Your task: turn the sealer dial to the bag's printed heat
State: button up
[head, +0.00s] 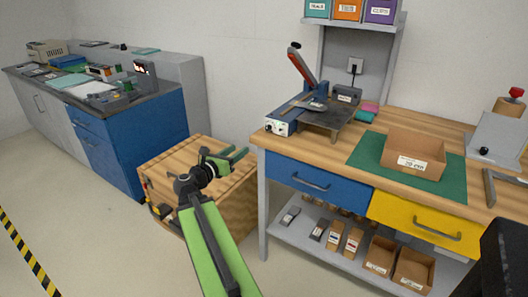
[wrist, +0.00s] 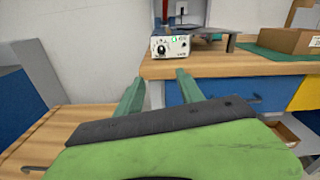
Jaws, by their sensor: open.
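The dial's pointer and marks are too small to read. My gripper (head: 231,160) is open and empty, left of the bench and lower than the sealer. In the wrist view its two green fingers (wrist: 158,82) point toward the bench, below the dial and apart from it. I cannot make out a bag with a printed heat.
A cardboard box (head: 413,153) sits on a green mat (head: 366,152). The bench's blue drawer (head: 318,179) and yellow drawer (head: 425,222) are shut. Small boxes fill the lower shelf (head: 335,258).

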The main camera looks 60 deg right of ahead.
jog(key=n, duration=0.1)
send_near(267, 128)
jog(key=d, duration=0.8)
jog(key=shift+d+f, duration=0.25)
grip_shut()
